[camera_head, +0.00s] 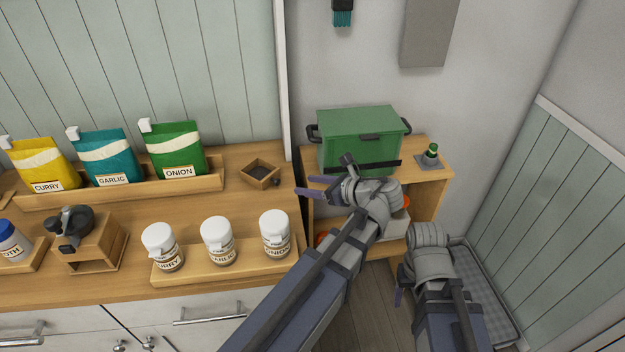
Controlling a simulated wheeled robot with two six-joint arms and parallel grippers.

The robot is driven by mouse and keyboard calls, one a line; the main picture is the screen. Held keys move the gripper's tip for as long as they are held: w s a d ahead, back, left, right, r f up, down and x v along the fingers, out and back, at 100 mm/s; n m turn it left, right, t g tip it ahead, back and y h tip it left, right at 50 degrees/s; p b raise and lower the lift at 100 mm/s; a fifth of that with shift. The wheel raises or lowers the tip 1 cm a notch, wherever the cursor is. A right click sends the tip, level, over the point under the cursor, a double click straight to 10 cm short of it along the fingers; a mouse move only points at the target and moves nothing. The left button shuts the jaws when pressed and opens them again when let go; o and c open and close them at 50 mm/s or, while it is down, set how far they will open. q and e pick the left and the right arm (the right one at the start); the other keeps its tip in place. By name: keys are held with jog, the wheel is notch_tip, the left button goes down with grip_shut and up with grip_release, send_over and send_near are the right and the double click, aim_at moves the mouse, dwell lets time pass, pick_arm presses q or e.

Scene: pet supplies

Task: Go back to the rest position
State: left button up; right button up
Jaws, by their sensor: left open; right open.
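My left gripper (325,176) reaches across the middle of the view, in front of the lower front of a green box (358,135). Its fingers are spread and nothing shows between them. My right gripper (399,284) is lower and further right, beside the small wooden shelf unit and above the floor. It points down and is mostly hidden behind its own wrist; one dark finger shows. It is open, and I see nothing held in it.
The shelf unit (433,190) bears the green box and a small green-topped item (431,152). The counter (215,197) at left holds pouches (178,152), white-lidded jars (218,240) and a small wooden box (259,173). A grey padded bed (483,290) lies by the right wall.

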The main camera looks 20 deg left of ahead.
pick_arm(q)
jog(key=s+d+f+n+g+h+p, duration=0.1)
jog(key=s+d+f+n+h+p, duration=0.1)
jog(key=s+d+f+n+h, duration=0.2)
jog(key=s+d+f+n+g+h+p, duration=0.2)
jog(key=s+d+f+n+h, duration=0.3)
jog(key=d+n, duration=0.8)
jog(key=s+d+h, duration=0.2)
jog(key=s+h, duration=0.1)
jog(key=s, duration=0.2)
jog(key=shift+d, duration=0.2)
